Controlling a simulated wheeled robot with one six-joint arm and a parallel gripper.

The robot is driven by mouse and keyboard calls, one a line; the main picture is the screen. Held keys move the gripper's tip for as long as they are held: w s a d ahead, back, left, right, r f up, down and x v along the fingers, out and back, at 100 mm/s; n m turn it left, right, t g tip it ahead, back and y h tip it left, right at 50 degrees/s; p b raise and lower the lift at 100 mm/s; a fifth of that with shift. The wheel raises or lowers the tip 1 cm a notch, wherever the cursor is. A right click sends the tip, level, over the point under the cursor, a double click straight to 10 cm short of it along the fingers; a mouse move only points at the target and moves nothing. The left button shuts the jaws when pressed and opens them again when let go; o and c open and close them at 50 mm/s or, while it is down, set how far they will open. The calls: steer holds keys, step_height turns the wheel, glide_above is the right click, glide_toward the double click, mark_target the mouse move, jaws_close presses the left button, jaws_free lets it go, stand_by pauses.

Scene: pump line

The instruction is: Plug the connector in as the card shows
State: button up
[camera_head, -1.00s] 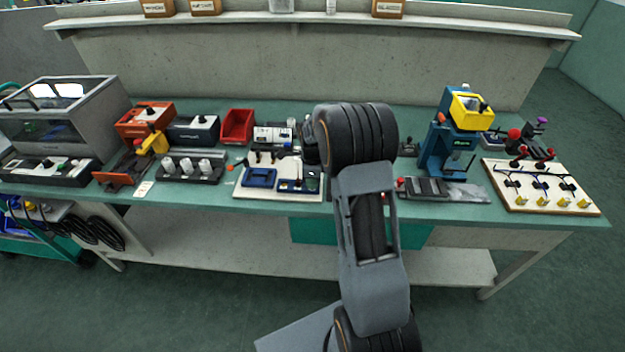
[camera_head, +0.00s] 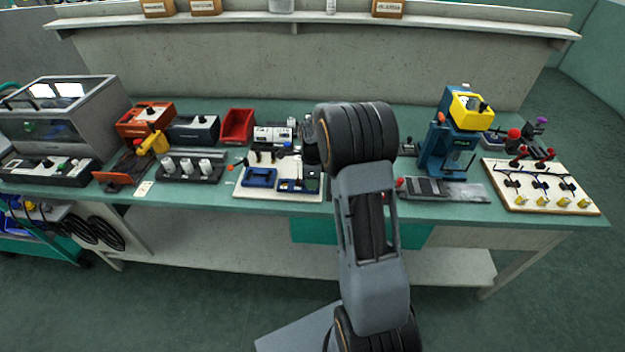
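On the right, a pale board (camera_head: 497,191) carries dark leads and several yellow pieces (camera_head: 541,201) along its front edge. I cannot tell which piece is the connector. Left of my arm, another pale board (camera_head: 240,190) carries a blue holder (camera_head: 259,178) and a dark block with a small screen. A small white card (camera_head: 143,188) lies at the bench's front left; its marks are too small to read, and I cannot tell whether it is the task's card. My arm rises in the middle; my gripper's fingers are hidden behind it.
A blue press with a yellow head (camera_head: 467,111) stands right of my arm. A red bin (camera_head: 237,126), a rack with white knobs (camera_head: 190,170) and a clear-lidded cabinet (camera_head: 62,115) stand to the left. The bench's (camera_head: 420,211) front edge is narrow.

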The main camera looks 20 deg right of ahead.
steer(key=shift+r, duration=0.15)
steer(key=shift+r+p, duration=1.5)
steer(key=shift+r, duration=0.55)
steer(key=shift+o, duration=0.3)
steer(key=o, duration=0.5)
steer(key=shift+r+p, duration=1.1)
steer(key=shift+r, duration=0.45)
steer(key=shift+c, duration=0.4)
jaws_close()
